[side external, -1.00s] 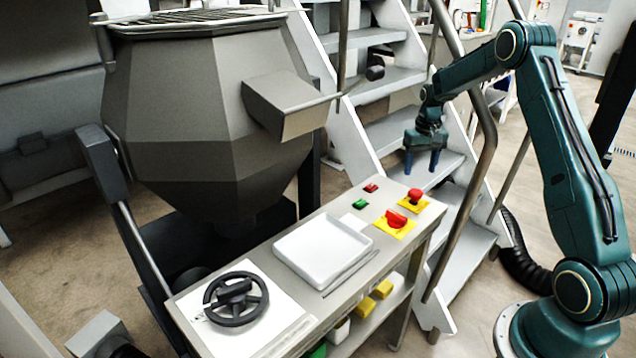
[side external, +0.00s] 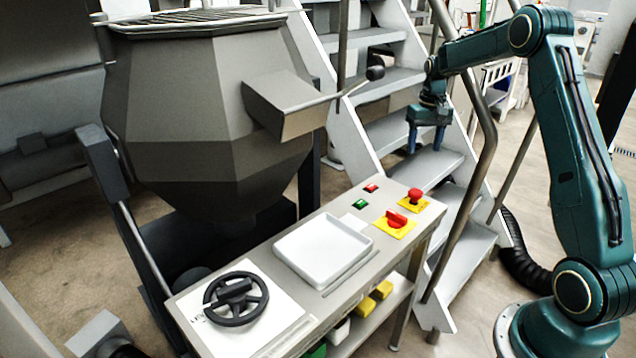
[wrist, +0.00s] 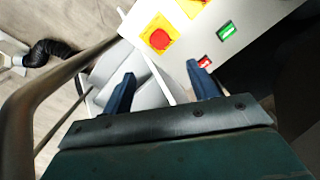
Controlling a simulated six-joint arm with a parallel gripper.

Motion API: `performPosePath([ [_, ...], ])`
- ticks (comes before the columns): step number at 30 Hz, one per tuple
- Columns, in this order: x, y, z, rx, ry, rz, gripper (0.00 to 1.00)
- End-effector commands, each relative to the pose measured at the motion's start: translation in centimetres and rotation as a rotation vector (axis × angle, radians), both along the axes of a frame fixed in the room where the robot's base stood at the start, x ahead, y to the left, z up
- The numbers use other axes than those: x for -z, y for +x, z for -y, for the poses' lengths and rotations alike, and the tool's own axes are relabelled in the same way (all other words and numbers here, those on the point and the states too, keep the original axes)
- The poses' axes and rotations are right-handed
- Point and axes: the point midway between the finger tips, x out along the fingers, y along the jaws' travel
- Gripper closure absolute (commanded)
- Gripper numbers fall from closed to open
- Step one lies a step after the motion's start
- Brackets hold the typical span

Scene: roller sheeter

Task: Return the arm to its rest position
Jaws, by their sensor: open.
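My gripper (side external: 425,139) is open and empty in the side external view. It points down and hangs in the air in front of the stairs, above and behind the far right end of the control panel (side external: 340,222). In the wrist view, the two blue fingers of my gripper (wrist: 161,84) stand apart with nothing between them. The red emergency button (side external: 415,194) on its yellow plate shows on the panel, and it also shows in the wrist view (wrist: 159,38).
The panel carries a red rotary switch (side external: 396,219), a green button (side external: 360,204), a red button (side external: 371,188), a white tray (side external: 283,250) and a black handwheel (side external: 236,318). A metal handrail (side external: 483,150) and stairs (side external: 425,165) stand beside my arm. A grey hopper (side external: 170,110) is at left.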

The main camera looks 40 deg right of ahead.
Motion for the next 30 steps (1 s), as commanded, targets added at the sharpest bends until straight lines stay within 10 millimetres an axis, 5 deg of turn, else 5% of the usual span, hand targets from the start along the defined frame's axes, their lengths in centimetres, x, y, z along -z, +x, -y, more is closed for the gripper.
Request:
performPosePath([
  [8,-2.6,-0.1,-2.4,-0.035,-0.018,0.024,0.41],
  [20,-9.8,-2.5,-10.9,-0.151,-0.066,0.110,0.41],
  [30,-14.1,-6.8,-18.0,-0.256,-0.100,0.192,0.41],
])
